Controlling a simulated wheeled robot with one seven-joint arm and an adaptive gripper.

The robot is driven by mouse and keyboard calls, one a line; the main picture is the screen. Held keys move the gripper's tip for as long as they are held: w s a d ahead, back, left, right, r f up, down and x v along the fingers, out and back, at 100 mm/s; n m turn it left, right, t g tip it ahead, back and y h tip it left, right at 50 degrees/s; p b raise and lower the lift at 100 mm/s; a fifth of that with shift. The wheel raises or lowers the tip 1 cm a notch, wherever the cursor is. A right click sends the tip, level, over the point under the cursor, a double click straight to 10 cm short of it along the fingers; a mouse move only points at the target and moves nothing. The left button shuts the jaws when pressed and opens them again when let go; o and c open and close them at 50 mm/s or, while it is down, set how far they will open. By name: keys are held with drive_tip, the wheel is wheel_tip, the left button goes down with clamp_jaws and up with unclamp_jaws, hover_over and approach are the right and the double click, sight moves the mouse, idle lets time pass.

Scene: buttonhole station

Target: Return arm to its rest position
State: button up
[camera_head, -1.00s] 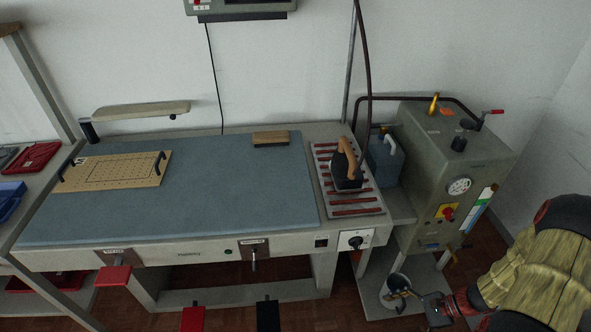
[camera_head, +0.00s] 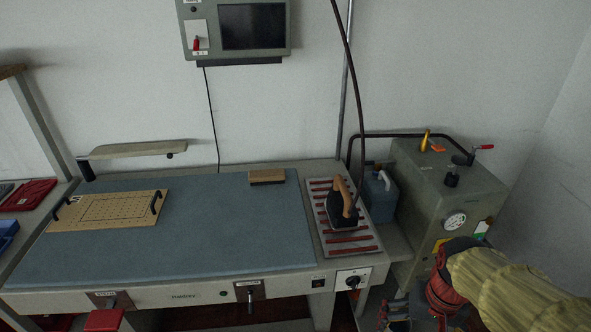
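My arm comes in at the lower right, in a yellowish sleeve with red and dark joints. My gripper (camera_head: 396,314) is low at the bottom edge, in front of the boiler cabinet and right of the table's control dial. It is small, dark and partly cut off by the frame, so its fingers cannot be made out. No held object can be made out.
The padded table (camera_head: 205,235) bears a perforated wooden board (camera_head: 110,208) and a wooden block (camera_head: 267,177). An iron (camera_head: 343,207) stands on a red-striped rest (camera_head: 347,238). A grey boiler (camera_head: 435,185) stands right. A screen unit (camera_head: 236,28) hangs above.

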drive_tip(key=a+r+n+t, duration=0.2)
drive_tip(key=a+r, duration=0.2)
drive_tip(key=r, duration=0.2)
drive_tip(key=s+a+r+n+t, duration=0.1)
drive_tip(key=a+r+t, duration=0.2)
drive_tip(key=r, duration=0.4)
drive_tip(key=shift+s+a+n+p, duration=0.25)
drive_tip(key=shift+a+n+p, duration=0.15)
drive_tip(key=shift+a, duration=0.2)
idle(0.3)
